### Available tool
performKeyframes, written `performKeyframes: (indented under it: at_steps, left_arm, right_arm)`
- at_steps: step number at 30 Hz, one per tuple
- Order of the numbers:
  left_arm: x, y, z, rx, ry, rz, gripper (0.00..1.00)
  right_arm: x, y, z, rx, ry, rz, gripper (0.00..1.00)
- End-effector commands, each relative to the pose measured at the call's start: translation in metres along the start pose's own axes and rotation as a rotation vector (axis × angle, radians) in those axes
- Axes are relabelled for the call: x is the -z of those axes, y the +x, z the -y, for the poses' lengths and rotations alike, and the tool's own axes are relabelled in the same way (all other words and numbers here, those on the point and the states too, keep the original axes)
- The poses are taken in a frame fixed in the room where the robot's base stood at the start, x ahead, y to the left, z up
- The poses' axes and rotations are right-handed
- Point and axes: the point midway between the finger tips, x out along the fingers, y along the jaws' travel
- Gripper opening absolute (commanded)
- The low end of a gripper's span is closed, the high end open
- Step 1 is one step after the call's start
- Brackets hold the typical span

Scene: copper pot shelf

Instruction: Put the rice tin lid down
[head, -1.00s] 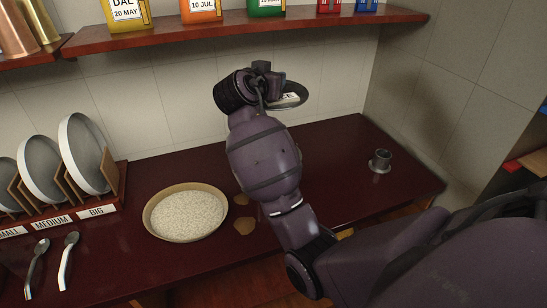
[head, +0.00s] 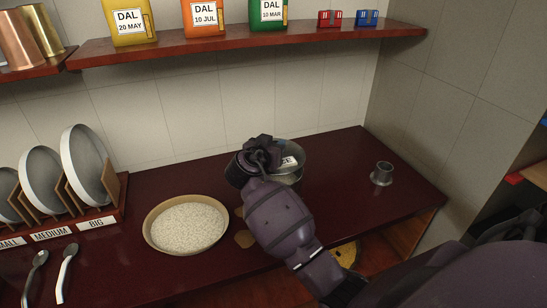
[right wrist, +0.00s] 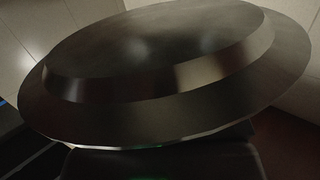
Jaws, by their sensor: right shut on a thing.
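The rice tin lid (head: 291,149) is a round grey metal disc with a white label, of which the letters "CE" show. The gripper hides the lid's left part, and I cannot tell whether the lid touches the counter. In the right wrist view the lid (right wrist: 160,85) fills most of the picture, with a stepped rim. My left gripper is not in view.
A bowl of rice (head: 186,224) stands left of my right arm. A small metal cup (head: 382,173) stands to the right. Plates in a labelled rack (head: 85,225) and two spoons (head: 64,275) are at the left. A shelf (head: 240,38) with dal packs is above.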

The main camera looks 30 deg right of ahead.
Motion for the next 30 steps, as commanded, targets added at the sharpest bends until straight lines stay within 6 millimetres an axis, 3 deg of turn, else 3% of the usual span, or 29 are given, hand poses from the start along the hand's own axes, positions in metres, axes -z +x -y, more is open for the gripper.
performKeyframes:
  at_steps: [5,12,27,28,30]
  left_arm:
    - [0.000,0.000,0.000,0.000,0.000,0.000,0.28]
    - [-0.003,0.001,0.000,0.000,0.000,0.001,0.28]
    - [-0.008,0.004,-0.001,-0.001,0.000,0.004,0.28]
    - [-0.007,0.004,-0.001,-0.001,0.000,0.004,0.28]
    - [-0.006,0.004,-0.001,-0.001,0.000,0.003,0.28]
  right_arm:
    - [-0.010,0.002,0.000,0.001,-0.002,0.000,0.10]
    - [-0.038,0.008,0.000,-0.001,-0.002,0.000,0.10]
    - [-0.045,0.009,0.000,0.001,0.000,0.000,0.10]
    - [-0.044,0.009,0.000,0.001,0.000,0.000,0.38]
    - [-0.044,0.009,0.000,0.001,0.000,0.000,0.48]
